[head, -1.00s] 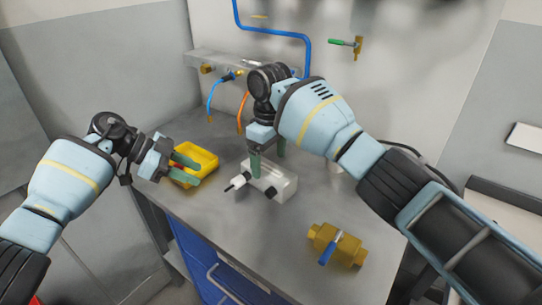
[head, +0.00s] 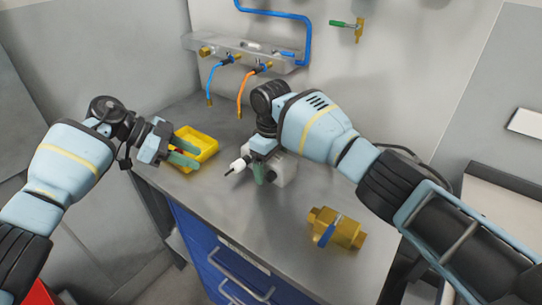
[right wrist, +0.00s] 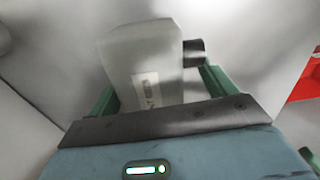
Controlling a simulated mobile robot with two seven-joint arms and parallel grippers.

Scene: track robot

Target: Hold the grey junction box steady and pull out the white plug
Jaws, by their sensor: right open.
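The grey junction box (head: 286,172) stands on the bench, partly hidden behind my right gripper in the head view. The white plug (head: 238,165) shows at its left side, with a dark end pointing left. My right gripper (head: 264,173) is open at the box. In the right wrist view the box (right wrist: 146,62) lies between the green fingers, with a dark fitting (right wrist: 194,53) on its side and a gap before the right finger. Whether a finger touches the box I cannot tell. My left gripper (head: 184,154) is open and empty, left of the plug, by the yellow tray.
The yellow tray (head: 205,143) lies behind my left gripper. A brass valve with a blue handle (head: 337,229) lies at the front right. A wall manifold (head: 240,50) with blue and orange hoses is at the back. The bench front middle (head: 255,215) is clear.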

